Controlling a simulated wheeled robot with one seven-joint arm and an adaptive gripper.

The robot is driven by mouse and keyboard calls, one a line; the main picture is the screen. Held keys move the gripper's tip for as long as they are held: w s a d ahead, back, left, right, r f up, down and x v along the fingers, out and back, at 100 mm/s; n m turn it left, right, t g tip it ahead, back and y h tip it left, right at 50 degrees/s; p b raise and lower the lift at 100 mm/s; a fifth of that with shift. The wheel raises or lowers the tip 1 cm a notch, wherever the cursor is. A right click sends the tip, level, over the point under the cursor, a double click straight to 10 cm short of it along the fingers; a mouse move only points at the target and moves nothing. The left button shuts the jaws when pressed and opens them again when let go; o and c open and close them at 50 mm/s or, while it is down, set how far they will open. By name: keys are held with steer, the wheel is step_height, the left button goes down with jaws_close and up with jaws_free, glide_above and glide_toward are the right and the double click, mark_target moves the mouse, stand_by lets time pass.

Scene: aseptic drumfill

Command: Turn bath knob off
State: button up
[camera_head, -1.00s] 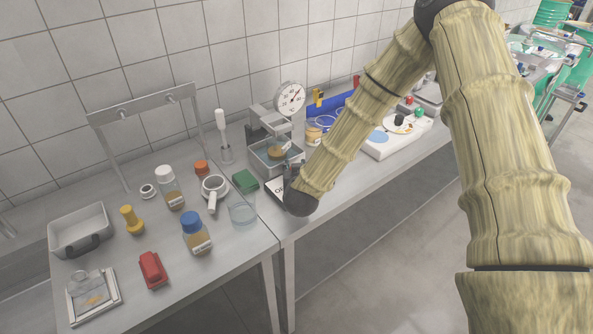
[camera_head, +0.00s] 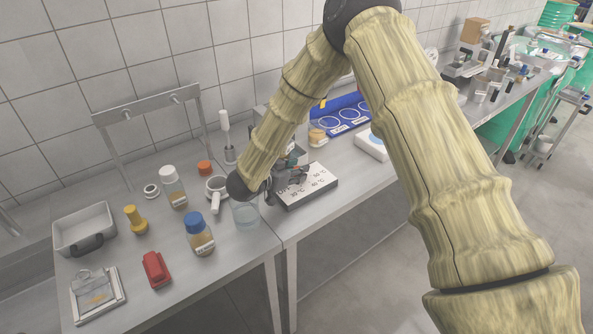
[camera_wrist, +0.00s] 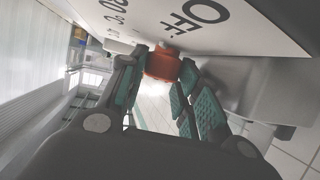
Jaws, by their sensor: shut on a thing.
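The bath's white sloped panel (camera_head: 318,187) carries black OFF and temperature marks; it also shows upside down in the wrist view (camera_wrist: 235,42). An orange-red knob (camera_wrist: 161,64) sits at the panel's edge in the wrist view, near the OFF lettering. My gripper (camera_wrist: 165,72) is shut on the knob, with one finger on each side. In the head view my gripper (camera_head: 290,168) is at the panel's left part, and my arm hides most of the bath. The knob's pointing direction cannot be told.
A glass beaker (camera_head: 246,215) stands close below my wrist. A white mortar (camera_head: 216,188), blue-capped bottle (camera_head: 199,234) and white-capped bottle (camera_head: 172,187) are nearby at left. A blue mat (camera_head: 347,117) lies behind. The bench front edge right of the panel is clear.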

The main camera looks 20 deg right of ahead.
steer(key=shift+w+r+m+g+h, duration=0.1)
steer(key=shift+m+g+h, duration=0.3)
steer(key=shift+m, duration=0.1)
steer(key=o, duration=0.9)
steer(key=shift+o, duration=0.5)
steer(key=shift+d, duration=0.1)
steer(key=shift+n+t+y, duration=0.3)
